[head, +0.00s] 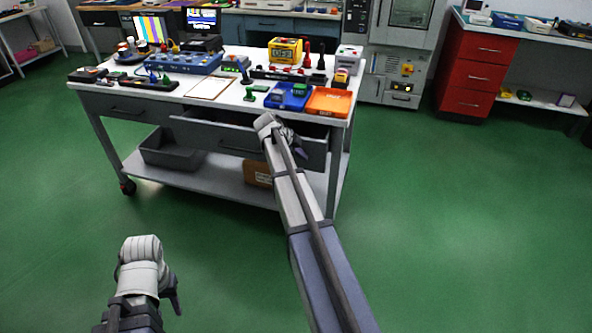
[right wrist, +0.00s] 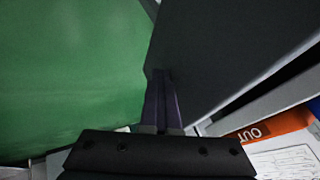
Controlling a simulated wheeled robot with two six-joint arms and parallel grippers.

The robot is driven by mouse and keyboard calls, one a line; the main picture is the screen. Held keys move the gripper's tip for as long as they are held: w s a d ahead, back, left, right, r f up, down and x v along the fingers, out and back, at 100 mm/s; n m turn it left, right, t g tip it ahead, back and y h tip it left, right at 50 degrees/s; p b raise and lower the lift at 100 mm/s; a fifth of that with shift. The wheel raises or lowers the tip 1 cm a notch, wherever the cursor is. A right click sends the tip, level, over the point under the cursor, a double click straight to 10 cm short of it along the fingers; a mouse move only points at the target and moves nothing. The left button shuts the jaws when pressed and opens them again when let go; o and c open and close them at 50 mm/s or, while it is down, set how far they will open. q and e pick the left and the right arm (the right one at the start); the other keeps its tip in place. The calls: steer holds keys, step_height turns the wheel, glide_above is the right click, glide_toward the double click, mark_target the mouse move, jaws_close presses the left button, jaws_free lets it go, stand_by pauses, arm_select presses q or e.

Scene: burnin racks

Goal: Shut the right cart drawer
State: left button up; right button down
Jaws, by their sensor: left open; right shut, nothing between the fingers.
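My left gripper (head: 174,300) is open and empty, low over the floor, away from the cart.
A blue tray (head: 289,97) and an orange tray (head: 329,102) sit on the cart top above the drawer. The left drawer (head: 120,108) looks shut. A grey bin (head: 168,153) and a cardboard box (head: 257,173) are on the lower shelf. Green floor is clear right of the cart.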

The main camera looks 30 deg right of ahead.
steer(key=w+d, duration=0.3)
steer(key=d, duration=0.1)
steer(key=w+d, duration=0.4)
steer(key=shift+w+d, duration=0.2)
steer(key=shift+d, duration=0.1)
steer(key=shift+w+d, duration=0.15)
steer(key=shift+d+r, duration=0.1)
arm_select(q)
steer(key=shift+a, duration=0.1)
